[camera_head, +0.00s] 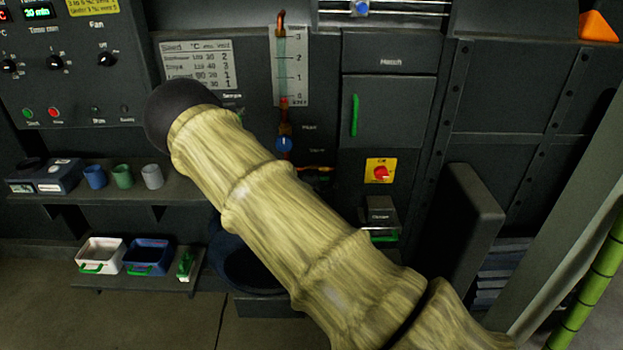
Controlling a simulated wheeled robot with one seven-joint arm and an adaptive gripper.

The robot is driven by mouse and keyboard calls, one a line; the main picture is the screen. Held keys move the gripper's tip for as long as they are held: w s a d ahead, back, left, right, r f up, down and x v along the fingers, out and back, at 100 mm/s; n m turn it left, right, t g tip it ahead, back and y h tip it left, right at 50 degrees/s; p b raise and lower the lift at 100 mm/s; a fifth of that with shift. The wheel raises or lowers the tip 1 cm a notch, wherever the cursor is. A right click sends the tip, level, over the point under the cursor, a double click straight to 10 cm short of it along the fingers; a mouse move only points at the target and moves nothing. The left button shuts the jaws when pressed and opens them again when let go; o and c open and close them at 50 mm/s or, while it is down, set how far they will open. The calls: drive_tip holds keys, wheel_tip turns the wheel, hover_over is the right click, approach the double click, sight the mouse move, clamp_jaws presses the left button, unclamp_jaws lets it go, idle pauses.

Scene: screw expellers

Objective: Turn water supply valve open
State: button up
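A small round blue knob (284,145) sits on a copper pipe below the sight tube (282,68) with its numbered scale. A red and dark fitting (318,169) shows just to the right of and below the knob, partly hidden by my arm. The labels beside them are too small to read surely, so I cannot tell which part is the water supply valve or how it is turned. My pale, ribbed arm crosses from the bottom right to a dark round joint at upper left. My gripper is not visible.
A control panel (75,75) is at upper left. Several cups and a dark blue box (45,177) stand on a shelf. Below are a white bin (100,253) and a blue bin (148,257). A hatch with a green handle (355,115) and a red switch (380,172) are to the right.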

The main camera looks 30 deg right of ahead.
drive_tip(key=shift+a, duration=0.1)
idle(0.5)
drive_tip(key=v, duration=1.2)
